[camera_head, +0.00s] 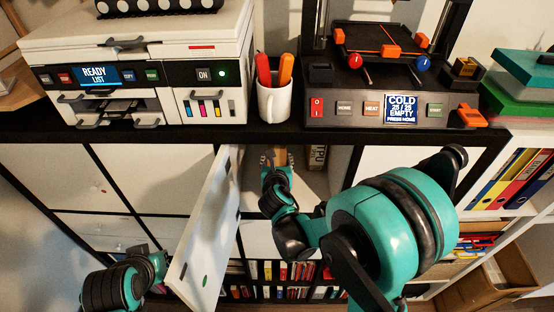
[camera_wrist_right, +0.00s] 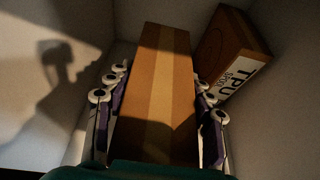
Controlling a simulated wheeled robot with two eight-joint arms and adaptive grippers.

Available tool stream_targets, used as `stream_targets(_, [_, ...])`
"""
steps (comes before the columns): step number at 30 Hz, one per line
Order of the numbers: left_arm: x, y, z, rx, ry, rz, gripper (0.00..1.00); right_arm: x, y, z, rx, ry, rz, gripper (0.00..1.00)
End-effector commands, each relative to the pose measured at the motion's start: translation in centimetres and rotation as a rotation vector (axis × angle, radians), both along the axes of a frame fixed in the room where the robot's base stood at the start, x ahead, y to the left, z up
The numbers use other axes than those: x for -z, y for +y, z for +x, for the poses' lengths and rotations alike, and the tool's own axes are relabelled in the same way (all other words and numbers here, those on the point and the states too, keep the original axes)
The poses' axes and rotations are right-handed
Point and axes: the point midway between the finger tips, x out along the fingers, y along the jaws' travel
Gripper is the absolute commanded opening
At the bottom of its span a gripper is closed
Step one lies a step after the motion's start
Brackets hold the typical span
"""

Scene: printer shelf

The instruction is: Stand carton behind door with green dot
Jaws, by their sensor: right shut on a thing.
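The carton (camera_wrist_right: 168,75), brown with a lighter tape strip, stands between the fingers of my right gripper (camera_wrist_right: 160,110), which is shut on it. In the head view my right gripper (camera_head: 273,165) reaches into an open shelf compartment, and only a little of the carton (camera_head: 283,157) shows there. The door (camera_head: 212,215) of this compartment is swung open to the left and bears a green dot (camera_head: 205,281) low on its face. My left gripper (camera_head: 150,264) is beside the door's lower left edge; its fingers are not clear. The carton's base is hidden.
A TPU spool box (camera_wrist_right: 232,55) stands in the compartment to the right of the carton. Above are a white printer (camera_head: 150,70), a pen mug (camera_head: 274,100) and a 3D printer (camera_head: 390,85). A closed door with a red dot (camera_head: 103,190) is at left.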

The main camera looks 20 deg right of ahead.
Motion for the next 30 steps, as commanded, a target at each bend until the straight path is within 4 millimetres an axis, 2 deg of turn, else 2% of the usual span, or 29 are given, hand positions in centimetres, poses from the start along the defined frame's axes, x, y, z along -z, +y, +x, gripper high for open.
stream_targets(8, [0.3, 0.0, 0.0, 0.000, 0.000, 0.000, 0.00, 0.2, 0.0, 0.0, -0.001, -0.001, -0.001, 0.00])
stream_targets(9, [0.3, 0.0, 0.0, 0.000, 0.000, 0.000, 0.00, 0.3, 0.0, 0.0, 0.000, 0.000, 0.000, 0.58])
stream_targets(11, [0.2, 0.0, 0.0, 0.000, 0.000, 0.000, 0.00, 0.2, 0.0, 0.0, 0.000, 0.000, 0.000, 0.73])
stream_targets(23, [-0.2, 0.0, 0.0, 0.000, 0.000, 0.000, 0.00, -0.2, 0.0, 0.0, 0.000, 0.000, 0.000, 0.73])
stream_targets(30, [-0.2, 0.0, 0.0, 0.000, 0.000, 0.000, 0.00, -1.6, 1.2, -3.6, -0.005, 0.000, -0.001, 0.73])
